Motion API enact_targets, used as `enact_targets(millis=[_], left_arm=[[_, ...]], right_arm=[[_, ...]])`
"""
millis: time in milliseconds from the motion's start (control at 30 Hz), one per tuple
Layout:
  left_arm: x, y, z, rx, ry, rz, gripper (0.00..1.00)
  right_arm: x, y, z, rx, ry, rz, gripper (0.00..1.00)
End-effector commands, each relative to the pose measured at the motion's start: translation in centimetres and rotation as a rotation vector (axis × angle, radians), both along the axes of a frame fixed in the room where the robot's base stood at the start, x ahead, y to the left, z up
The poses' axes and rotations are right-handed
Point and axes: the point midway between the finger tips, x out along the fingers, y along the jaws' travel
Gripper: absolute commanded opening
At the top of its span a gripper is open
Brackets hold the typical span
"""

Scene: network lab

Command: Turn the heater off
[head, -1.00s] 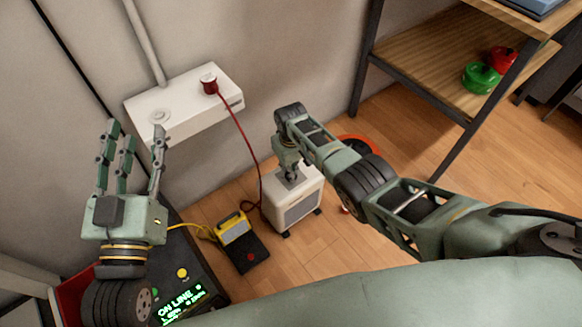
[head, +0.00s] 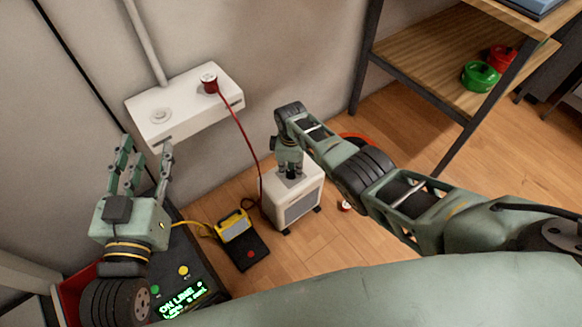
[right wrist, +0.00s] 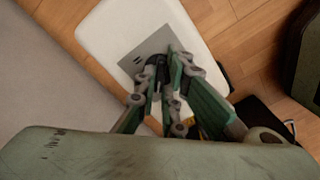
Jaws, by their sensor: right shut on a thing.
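The heater (head: 298,207) is a small white box with a grey front grille, standing on the wood floor below the wall outlet. Its white top with a grey plate (right wrist: 130,62) shows in the right wrist view. My right gripper (head: 291,173) reaches down onto the heater's top; in the right wrist view its fingers (right wrist: 165,75) are closed around a small dark knob (right wrist: 157,61) on the grey plate. The fingers hide most of the knob, and its setting cannot be read. My left gripper (head: 146,155) is open and empty, left of the heater, fingers pointing up.
A white wall outlet box (head: 185,108) holds a red plug (head: 209,83) whose red cord runs down behind the heater. A yellow device (head: 234,226) on a black base and a lit console (head: 182,299) stand at left. A wooden shelf (head: 425,68) stands right.

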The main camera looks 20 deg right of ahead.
Motion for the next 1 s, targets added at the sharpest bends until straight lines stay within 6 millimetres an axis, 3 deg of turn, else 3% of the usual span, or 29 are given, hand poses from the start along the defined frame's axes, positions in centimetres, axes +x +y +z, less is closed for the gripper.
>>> enact_targets(millis=[400,933,967,1000], left_arm=[[-0.01,0.01,-0.06,0.001,0.004,0.0,0.4],[-0.01,0.04,-0.07,0.001,0.003,0.001,0.4],[-0.01,0.05,-0.07,0.001,0.003,0.001,0.4],[-0.01,0.05,-0.07,0.001,0.003,0.001,0.4]], right_arm=[[-0.02,-0.05,-0.03,0.0,0.001,0.17,0.0],[-0.01,-0.05,-0.02,-0.001,0.0,0.188,0.0],[-0.01,-0.05,-0.02,-0.001,0.0,0.188,0.11],[-0.01,-0.05,-0.02,-0.001,0.0,0.188,0.15]])
